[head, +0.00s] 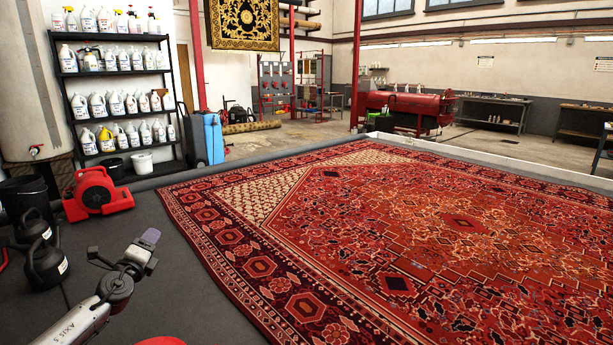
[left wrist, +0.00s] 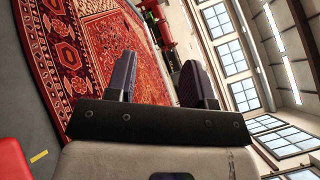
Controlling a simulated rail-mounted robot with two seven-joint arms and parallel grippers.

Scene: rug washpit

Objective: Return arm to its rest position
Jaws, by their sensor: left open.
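My left arm (head: 85,318) comes in at the lower left of the head view, over the dark floor beside the rug. My left gripper (head: 149,238) is raised and points up and away. In the left wrist view the left gripper (left wrist: 160,68) has its two dark fingers apart, with nothing between them. My right arm and gripper are not in view.
A large red patterned rug (head: 430,225) covers the floor to the right. A red air blower (head: 95,193) and black jugs (head: 45,265) stand left of the arm. Behind are a bottle shelf (head: 120,105) and a blue container (head: 213,138). Air around the gripper looks clear.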

